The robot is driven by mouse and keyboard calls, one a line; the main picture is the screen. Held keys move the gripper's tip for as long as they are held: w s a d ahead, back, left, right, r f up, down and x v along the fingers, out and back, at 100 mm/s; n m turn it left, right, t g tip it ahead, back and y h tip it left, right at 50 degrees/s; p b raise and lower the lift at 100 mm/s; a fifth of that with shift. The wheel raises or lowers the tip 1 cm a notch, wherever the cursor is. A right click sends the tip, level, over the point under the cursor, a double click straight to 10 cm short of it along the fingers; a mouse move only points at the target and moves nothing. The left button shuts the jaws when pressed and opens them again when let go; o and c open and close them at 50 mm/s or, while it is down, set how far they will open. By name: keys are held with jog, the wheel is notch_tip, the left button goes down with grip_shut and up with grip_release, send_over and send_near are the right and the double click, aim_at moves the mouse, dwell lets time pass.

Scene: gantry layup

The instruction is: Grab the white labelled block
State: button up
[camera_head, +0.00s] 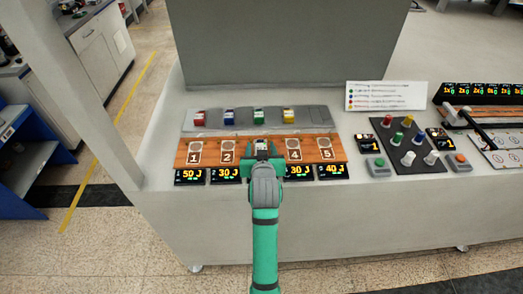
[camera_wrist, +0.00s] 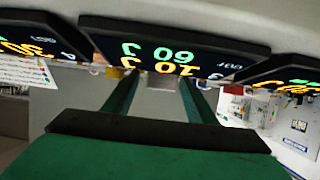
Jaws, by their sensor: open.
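My gripper (camera_head: 263,152) is over the third slot of the wooden board, its green fingers pointing toward the back of the bench. The fingers also show in the wrist view (camera_wrist: 160,98), spread apart. A small whitish block (camera_head: 262,145) shows between the fingertips in the head view, at the third slot. It is mostly hidden by my gripper, and I cannot read a label on it. I cannot tell whether the fingers touch it. In the wrist view the gap between the fingers shows no clear block.
The wooden board (camera_head: 215,159) has numbered slots, with displays (camera_head: 190,177) along its front. Behind it a grey tray (camera_head: 315,117) holds red (camera_head: 199,117), blue (camera_head: 229,117), green (camera_head: 259,116) and yellow (camera_head: 289,116) topped blocks. A dark button panel (camera_head: 408,160) stands right.

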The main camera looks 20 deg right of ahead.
jog(key=shift+w, duration=0.15)
jog(key=shift+d, duration=0.1)
jog(key=c, duration=1.3)
